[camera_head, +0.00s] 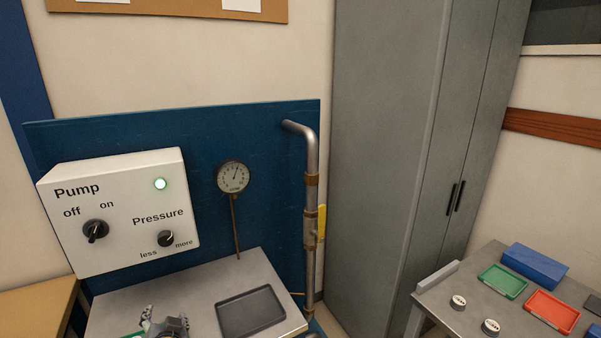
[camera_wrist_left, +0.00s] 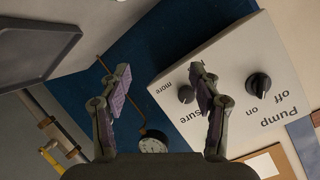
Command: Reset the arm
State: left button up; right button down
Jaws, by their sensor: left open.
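My left gripper (camera_head: 165,322) shows at the bottom edge of the head view, over the grey bench top, left of the dark tray. In the left wrist view its two fingers (camera_wrist_left: 160,76) are spread apart with nothing between them. The white pump box (camera_head: 120,205) stands behind it; its green lamp (camera_head: 160,184) is lit. The pump knob (camera_head: 96,231) and the pressure knob (camera_head: 166,239) are apart from the gripper. The wrist view shows the box upside down at the right, with the gauge (camera_wrist_left: 153,143) low between the fingers. My right gripper is not in view.
The dark tray (camera_head: 250,312) on the bench looks empty. A metal pipe (camera_head: 310,220) runs down the right of the blue panel (camera_head: 270,150). A grey cabinet (camera_head: 385,150) stands behind. A side table at the right holds green (camera_head: 503,281) and red (camera_head: 552,312) trays.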

pick_arm(q)
jog(key=s+d+f+g+h, duration=0.35)
jog(key=s+d+f, duration=0.25)
jog(key=s, duration=0.4)
jog(key=s+d+f+g+h, duration=0.35)
jog(key=s+d+f, duration=0.2)
jog(key=s, duration=0.45)
jog(key=s+a+f+g, duration=0.1)
jog(key=a+f, duration=0.1)
jog(key=f, duration=1.1)
jog(key=s+a+f+g, duration=0.1)
jog(key=s+f, duration=0.1)
jog(key=f, duration=1.1)
jog(key=s+a+f+g, duration=0.1)
jog(key=s+f, duration=1.5)
jog(key=s, duration=0.2)
jog(key=shift+a, duration=0.25)
